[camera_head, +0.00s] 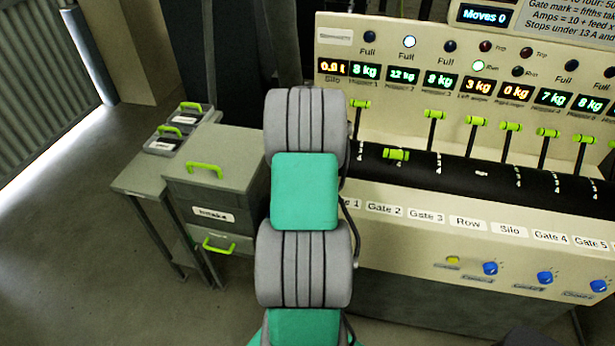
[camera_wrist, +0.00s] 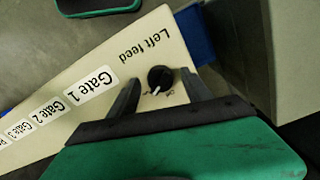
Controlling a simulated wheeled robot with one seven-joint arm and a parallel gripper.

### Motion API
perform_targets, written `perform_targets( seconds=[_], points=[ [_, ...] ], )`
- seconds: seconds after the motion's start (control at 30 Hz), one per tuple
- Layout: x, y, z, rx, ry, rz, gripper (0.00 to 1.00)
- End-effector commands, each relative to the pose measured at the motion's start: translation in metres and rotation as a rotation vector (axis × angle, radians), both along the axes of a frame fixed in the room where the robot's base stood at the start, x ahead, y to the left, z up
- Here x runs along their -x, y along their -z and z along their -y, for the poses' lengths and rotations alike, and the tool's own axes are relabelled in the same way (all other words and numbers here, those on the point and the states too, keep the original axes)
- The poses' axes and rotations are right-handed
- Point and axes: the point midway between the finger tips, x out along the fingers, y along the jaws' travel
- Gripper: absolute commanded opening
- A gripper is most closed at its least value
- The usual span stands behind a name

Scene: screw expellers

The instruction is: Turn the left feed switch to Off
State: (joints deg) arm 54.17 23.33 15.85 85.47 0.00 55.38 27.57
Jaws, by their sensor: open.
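The left feed switch (camera_wrist: 160,76) is a round black knob with a white pointer mark, on a cream panel under an upside-down "Left feed" label (camera_wrist: 142,45). Its pointer slants toward the lower left in the wrist view. Small position marks lie just below the knob; the right one seems to read Off, the left one is too small to read surely. My gripper (camera_wrist: 160,83) is open, with one dark finger on each side of the knob. Whether the fingers touch it I cannot tell. In the head view my arm hides the gripper and this switch.
The panel carries gate labels, with Gate 1 (camera_wrist: 91,91) beside my left finger. Green-tipped levers (camera_head: 435,114) stand along the dark slotted drum. Blue knobs (camera_head: 490,268) sit on the lower front. A grey drawer cabinet (camera_head: 225,165) stands left of my arm; open floor lies farther left.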

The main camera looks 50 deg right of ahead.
Motion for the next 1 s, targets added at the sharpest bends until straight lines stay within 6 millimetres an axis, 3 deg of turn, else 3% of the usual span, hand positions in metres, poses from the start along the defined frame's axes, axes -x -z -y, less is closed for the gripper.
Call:
perform_targets(
  seconds=[0.07,0.77,1.0],
  points=[
    [0.0000,-0.0002,0.0000,0.000,0.000,0.000,0.57],
    [0.0003,-0.0008,0.0002,0.000,0.000,0.000,0.00],
    [0.0005,-0.0005,-0.0006,-0.001,-0.006,-0.001,0.00]
  ],
)
